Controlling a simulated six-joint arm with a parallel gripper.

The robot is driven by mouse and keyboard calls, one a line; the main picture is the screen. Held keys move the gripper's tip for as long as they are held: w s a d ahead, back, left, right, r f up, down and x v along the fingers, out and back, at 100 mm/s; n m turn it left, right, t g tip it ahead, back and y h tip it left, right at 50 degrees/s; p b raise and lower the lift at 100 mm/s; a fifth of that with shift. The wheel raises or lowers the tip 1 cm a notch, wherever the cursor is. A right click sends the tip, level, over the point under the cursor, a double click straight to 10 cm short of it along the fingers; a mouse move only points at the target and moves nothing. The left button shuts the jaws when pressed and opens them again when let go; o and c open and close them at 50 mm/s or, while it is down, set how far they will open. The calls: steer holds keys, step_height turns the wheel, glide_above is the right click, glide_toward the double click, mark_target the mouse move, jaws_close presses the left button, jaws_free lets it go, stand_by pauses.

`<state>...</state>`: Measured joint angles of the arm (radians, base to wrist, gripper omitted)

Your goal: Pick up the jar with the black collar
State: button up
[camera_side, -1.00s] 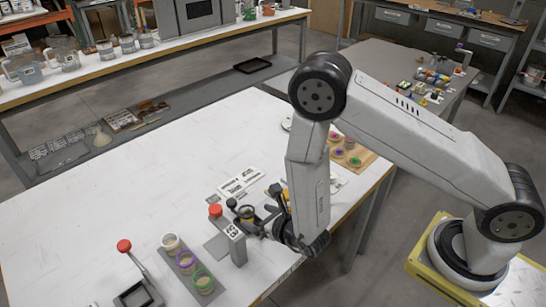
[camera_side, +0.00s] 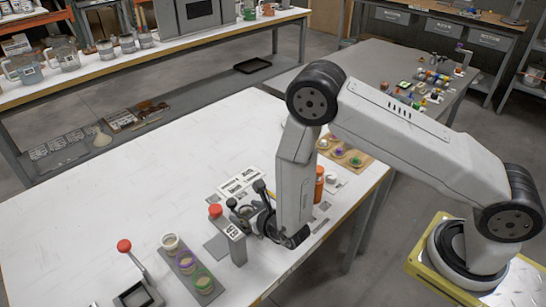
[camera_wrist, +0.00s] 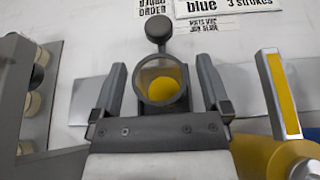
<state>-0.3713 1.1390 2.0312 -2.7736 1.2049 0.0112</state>
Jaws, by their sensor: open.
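In the wrist view, a clear jar (camera_wrist: 160,92) with a dark collar and yellow contents stands between the fingers of my gripper (camera_wrist: 161,66). The fingers are spread, one on each side of the jar, with a gap to it on both sides. In the side view, my gripper (camera_side: 246,209) is low over the table near its front edge, just right of a grey post with a red knob. The jar is not clear there, being mostly hidden by my gripper.
A black knob (camera_wrist: 158,28) on a stem stands just beyond the jar. A grey rack (camera_side: 179,268) holds jars with white, purple and green collars. The red-knobbed post (camera_side: 236,243) is close by. An orange bottle (camera_side: 319,183) stands to the right. The table's back left is clear.

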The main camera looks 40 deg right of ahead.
stand_by(0.4)
jaws_close()
steer(key=shift+r, duration=0.2)
step_height(320, 180, up, 10)
steer(key=shift+f, duration=0.2)
stand_by(0.8)
stand_by(0.4)
